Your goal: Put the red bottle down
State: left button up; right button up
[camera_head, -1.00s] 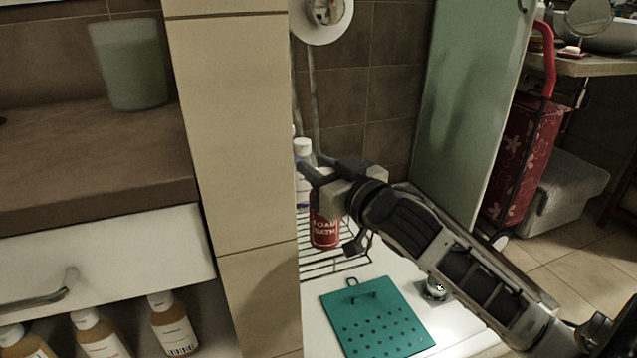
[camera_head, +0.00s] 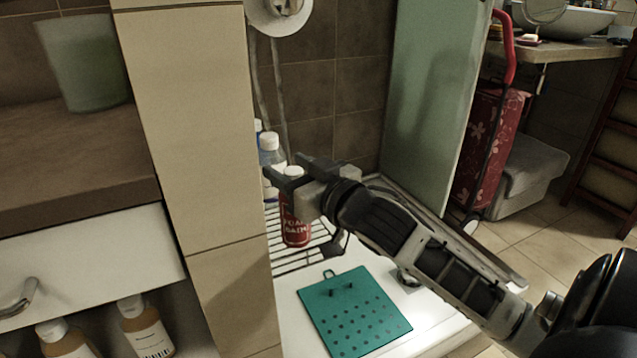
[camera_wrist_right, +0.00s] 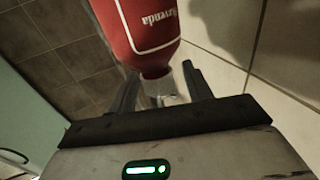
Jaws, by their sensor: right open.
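The red bottle (camera_head: 296,224) stands upright on the wire rack (camera_head: 290,262) in the head view, with its white cap (camera_head: 292,173) at the top. My right gripper (camera_head: 294,168) is open at cap height, with its fingers on either side of the cap. In the right wrist view the red bottle (camera_wrist_right: 148,28) shows upside down, and its pale cap lies between the open fingers of my right gripper (camera_wrist_right: 160,88). I cannot tell whether a finger touches the cap. My left gripper is not in view.
White bottles (camera_head: 271,152) stand right behind the red one. A teal perforated mat (camera_head: 355,312) lies in front of the rack. A tiled pillar (camera_head: 195,160) rises close on the left, and a green panel (camera_head: 432,100) stands at the right.

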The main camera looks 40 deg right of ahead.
pick_arm(q)
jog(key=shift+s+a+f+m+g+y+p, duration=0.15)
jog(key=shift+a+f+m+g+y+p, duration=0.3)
jog(key=shift+p, duration=0.45)
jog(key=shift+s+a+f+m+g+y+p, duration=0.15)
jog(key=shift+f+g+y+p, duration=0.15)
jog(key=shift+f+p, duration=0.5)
pick_arm(e)
jog(key=s, duration=1)
jog(key=shift+s+d, duration=0.25)
jog(key=shift+s, duration=0.1)
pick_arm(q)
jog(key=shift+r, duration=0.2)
